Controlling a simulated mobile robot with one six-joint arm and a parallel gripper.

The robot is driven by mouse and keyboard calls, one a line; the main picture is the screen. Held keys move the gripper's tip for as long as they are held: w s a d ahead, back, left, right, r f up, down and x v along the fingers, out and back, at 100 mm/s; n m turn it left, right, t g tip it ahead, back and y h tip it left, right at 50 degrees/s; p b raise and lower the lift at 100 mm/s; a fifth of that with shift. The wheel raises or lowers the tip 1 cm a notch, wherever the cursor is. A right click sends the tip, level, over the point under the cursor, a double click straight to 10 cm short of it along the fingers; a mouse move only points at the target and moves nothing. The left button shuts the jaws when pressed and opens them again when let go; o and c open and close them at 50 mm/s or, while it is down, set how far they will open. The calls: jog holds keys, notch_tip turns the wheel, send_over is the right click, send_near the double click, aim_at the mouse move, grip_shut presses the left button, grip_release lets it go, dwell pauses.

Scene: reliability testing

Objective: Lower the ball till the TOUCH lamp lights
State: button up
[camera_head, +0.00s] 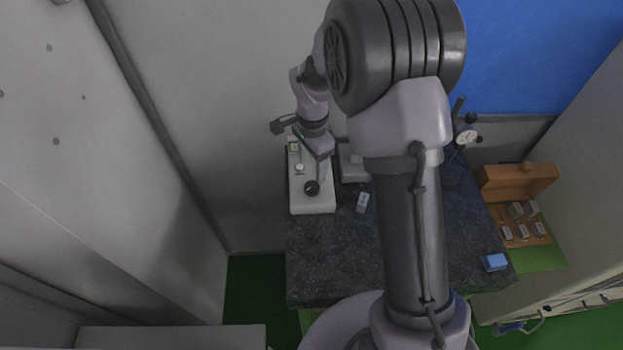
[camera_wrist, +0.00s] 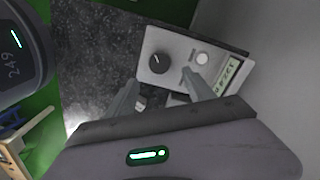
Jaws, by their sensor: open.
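A pale grey instrument box (camera_head: 325,203) stands at the back left of the dark bench. It has a black knob (camera_head: 312,187), a small round pale part (camera_head: 299,169) and a small greenish display. The wrist view shows the box (camera_wrist: 180,45) with its knob (camera_wrist: 157,63), pale round part (camera_wrist: 202,58) and display (camera_wrist: 228,72). I cannot tell whether the pale part is the TOUCH lamp or whether it is lit. My gripper (camera_wrist: 158,78) is open over the box's near side, nothing visibly gripped. I cannot make out the ball.
The dark bench top (camera_head: 330,265) is clear at front left. A small grey block (camera_head: 362,202) lies beside the box. A dial gauge (camera_head: 466,137) stands at the back, partly behind my arm. A wooden case (camera_head: 515,185) with several blocks and a blue block (camera_head: 495,262) are at right.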

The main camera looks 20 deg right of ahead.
aim_at(312, 186)
notch_tip(312, 186, down, 8)
jog(key=shift+f+p, duration=0.2)
jog(key=shift+p, duration=0.1)
jog(key=shift+c, duration=0.4)
grip_shut()
